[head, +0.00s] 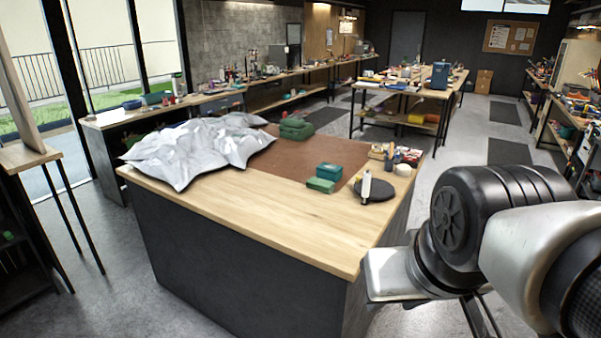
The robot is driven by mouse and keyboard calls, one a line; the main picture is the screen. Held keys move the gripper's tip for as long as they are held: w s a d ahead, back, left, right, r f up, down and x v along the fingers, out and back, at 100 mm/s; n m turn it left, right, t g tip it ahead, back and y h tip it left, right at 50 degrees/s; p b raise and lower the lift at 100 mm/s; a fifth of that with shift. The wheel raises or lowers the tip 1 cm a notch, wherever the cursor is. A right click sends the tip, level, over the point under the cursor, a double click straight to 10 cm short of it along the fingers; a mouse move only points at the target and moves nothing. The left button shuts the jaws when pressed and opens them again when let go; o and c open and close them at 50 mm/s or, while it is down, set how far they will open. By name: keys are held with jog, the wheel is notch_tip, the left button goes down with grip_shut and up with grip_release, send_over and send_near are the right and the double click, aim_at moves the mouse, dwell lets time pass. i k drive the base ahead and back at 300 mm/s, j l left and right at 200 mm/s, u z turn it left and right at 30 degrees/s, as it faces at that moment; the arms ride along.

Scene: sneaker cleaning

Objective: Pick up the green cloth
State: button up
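A dark green, crumpled or folded cloth (296,128) lies on the brown mat (290,158) near the far edge of the wooden-topped workbench (265,215). It is just right of a large silver-grey crumpled sheet. My arm comes in from the right, at the near right corner of the bench, well away from the cloth. Its fingertips cannot be clearly made out, so I cannot tell whether my gripper is open or shut. Nothing of mine touches the cloth.
The silver sheet (200,148) covers the bench's left part. A teal box (329,171) and a green block (320,186) sit on the right. Beside them are a black round base (375,191) and a small tray of bottles (394,157). The bench's near strip is clear.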

aim_at(321, 185)
jog(key=i+l+u, duration=0.1)
jog(key=u, duration=0.25)
jog(key=i+l+u, duration=0.1)
jog(key=u, duration=0.3)
jog(key=l+u, duration=0.35)
jog(key=i+l+u, duration=0.15)
jog(key=l, duration=0.15)
jog(key=l+u, duration=0.2)
jog(key=l, duration=0.15)
jog(key=i+l+u, duration=0.15)
jog(key=l, duration=0.2)
jog(key=l+u, duration=0.25)
jog(key=l, duration=3.1)
jog(key=i, duration=0.05)
